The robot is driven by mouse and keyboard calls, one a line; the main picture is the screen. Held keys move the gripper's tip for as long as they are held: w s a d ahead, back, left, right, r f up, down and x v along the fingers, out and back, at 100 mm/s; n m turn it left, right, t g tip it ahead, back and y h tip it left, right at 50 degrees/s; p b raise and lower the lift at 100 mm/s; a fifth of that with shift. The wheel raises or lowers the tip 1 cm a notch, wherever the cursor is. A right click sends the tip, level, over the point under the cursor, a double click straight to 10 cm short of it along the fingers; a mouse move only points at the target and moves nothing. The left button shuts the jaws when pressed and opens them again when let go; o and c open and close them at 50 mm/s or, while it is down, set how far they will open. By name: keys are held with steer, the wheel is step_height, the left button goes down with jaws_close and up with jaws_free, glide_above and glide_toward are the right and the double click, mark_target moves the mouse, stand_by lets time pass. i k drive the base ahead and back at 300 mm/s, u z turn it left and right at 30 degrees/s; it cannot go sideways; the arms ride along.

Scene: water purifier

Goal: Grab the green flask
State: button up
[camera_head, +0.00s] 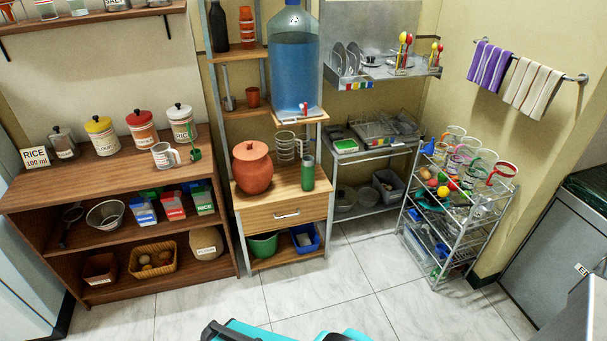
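A green flask (307,174), a slim upright cylinder, stands on the wooden top of a drawer stand (284,211) in the middle of the head view. It is at the right front part of that top. A round reddish clay pot (252,167) with a lid stands to its left, apart from it. A clear mug-like measuring vessel (287,147) stands just behind and left of the flask. Teal and black parts of my own body show at the bottom edge. My gripper's fingers are not visible, and nothing of mine is near the flask.
A large blue water container (294,60) sits on a shelf above the flask. A wooden shelf unit (110,181) with jars is at left. A wire trolley (458,211) with cups is at right, and a metal rack (371,156) stands behind. The tiled floor (340,283) in front is clear.

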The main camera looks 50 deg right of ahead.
mark_target(307, 167)
steer(key=i, duration=0.9)
steer(key=z, duration=0.05)
